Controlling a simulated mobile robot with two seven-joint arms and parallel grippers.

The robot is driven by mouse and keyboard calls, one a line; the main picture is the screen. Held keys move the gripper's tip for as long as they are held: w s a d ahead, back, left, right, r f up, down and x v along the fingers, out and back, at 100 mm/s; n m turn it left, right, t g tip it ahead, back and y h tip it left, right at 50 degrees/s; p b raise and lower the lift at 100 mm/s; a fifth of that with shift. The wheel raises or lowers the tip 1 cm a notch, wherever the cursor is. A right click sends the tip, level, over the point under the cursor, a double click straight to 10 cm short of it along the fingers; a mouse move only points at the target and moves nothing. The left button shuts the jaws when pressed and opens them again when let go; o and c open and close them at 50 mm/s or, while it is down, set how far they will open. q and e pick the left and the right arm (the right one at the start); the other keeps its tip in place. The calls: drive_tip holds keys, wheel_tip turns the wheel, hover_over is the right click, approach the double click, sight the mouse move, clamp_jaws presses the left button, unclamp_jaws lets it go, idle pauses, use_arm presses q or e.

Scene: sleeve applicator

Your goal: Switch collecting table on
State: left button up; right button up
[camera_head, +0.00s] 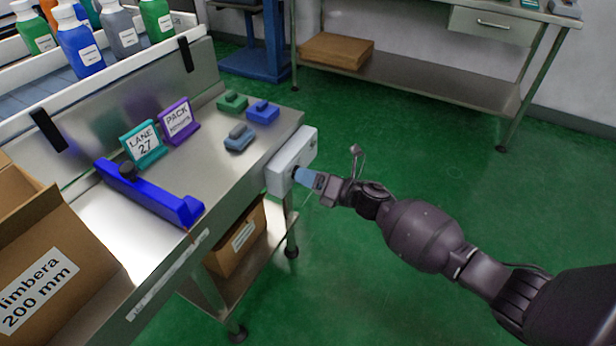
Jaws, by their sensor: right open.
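The collecting table (262,170) is a steel bench with a raised lane along its back. A pale grey control box (291,159) is fixed at its right end. My right gripper (300,176) reaches in from the right and is at the front face of that box. Its jaws are open, with a light blue part showing at the fingertips. The fingers hide part of the box face, so I cannot see whether they touch a switch or what position it is in. My left gripper is not in view.
Several bottles (80,45) stand in the lane. A blue bracket (150,192), a teal sign (143,144), a purple sign (178,121) and small blocks (240,137) sit on the table. A cardboard box (45,255) is at left. Green floor (370,130) is clear on the right.

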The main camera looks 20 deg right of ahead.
drive_tip(key=shift+a, duration=0.1)
drive_tip(key=shift+c, duration=0.4)
drive_tip(key=c, duration=0.9)
drive_tip(key=shift+o, duration=0.2)
